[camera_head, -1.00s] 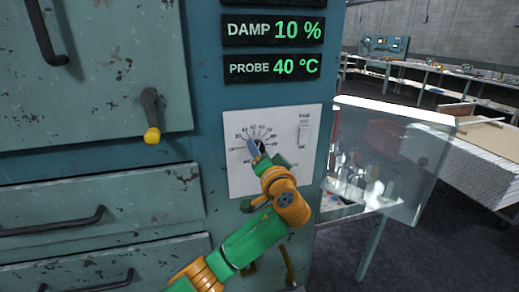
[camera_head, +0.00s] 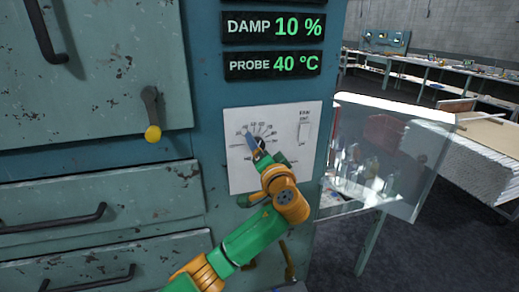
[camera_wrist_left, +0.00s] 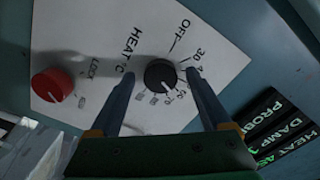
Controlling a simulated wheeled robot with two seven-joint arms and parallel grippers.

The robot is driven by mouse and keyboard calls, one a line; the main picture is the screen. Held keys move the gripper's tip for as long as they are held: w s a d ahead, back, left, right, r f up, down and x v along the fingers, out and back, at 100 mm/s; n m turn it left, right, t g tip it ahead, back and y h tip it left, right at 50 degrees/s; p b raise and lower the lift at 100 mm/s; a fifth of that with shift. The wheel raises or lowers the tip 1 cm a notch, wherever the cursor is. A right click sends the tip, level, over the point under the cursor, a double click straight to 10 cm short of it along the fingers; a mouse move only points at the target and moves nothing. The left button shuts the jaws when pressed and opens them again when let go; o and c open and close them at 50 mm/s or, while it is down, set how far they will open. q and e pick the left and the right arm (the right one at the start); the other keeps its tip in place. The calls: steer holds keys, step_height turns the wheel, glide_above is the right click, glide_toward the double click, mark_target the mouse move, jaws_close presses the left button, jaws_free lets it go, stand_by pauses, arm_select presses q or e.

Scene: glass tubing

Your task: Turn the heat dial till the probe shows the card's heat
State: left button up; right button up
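The black heat dial (camera_wrist_left: 160,75) sits on a white panel (camera_head: 235,180) with a printed scale; the wrist view shows OFF, 30 and higher numbers. My left gripper (camera_wrist_left: 159,78) is open, with one finger on each side of the dial and a small gap showing beside it. In the head view my left gripper (camera_head: 257,148) covers most of the dial. I cannot clearly read the dial's setting. The probe display (camera_head: 274,66) reads 40 °C. I cannot make out the card. My right gripper is not in view.
A red knob (camera_wrist_left: 52,85) marked LOCK is on the same panel. The damp display (camera_head: 274,28) reads 10 %. A yellow-tipped lever (camera_head: 152,120) is left; a clear pane (camera_head: 410,170) stands out at right.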

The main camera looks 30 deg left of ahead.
arm_select(q)
steer(key=b+v, duration=0.3)
steer(key=v, duration=0.4)
stand_by(0.4)
